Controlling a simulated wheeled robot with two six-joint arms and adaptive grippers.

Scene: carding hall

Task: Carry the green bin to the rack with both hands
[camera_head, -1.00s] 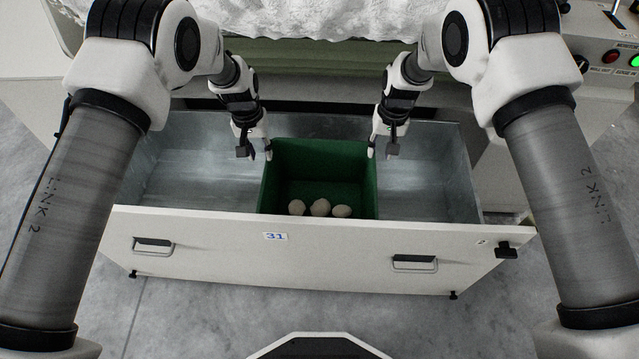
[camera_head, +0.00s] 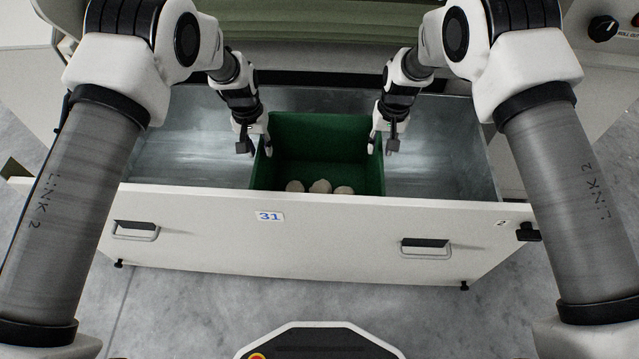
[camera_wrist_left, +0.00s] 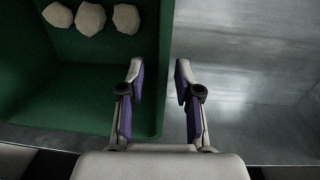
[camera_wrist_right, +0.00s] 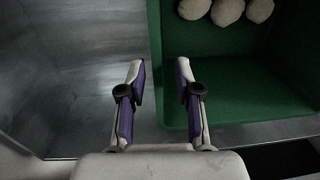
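The green bin (camera_head: 320,140) stands in the open drawer (camera_head: 160,200), with several pale round lumps (camera_head: 319,187) on its floor. My left gripper (camera_head: 256,147) is at the bin's left wall. In the left wrist view its fingers (camera_wrist_left: 160,80) are apart, one over the bin's inside and one over the drawer floor. My right gripper (camera_head: 384,143) is at the right wall. In the right wrist view its fingers (camera_wrist_right: 160,80) are also apart on either side of that wall. I cannot tell how far the fingers reach below the rim. No rack is recognisable.
Bare metal drawer floor (camera_head: 205,140) lies left of the bin, and more (camera_head: 440,170) lies right. The drawer front has two handles and the label 31 (camera_head: 269,216). A control panel with a black knob (camera_head: 603,28) is at the top right. Grey concrete floor (camera_head: 200,300) shows below the drawer.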

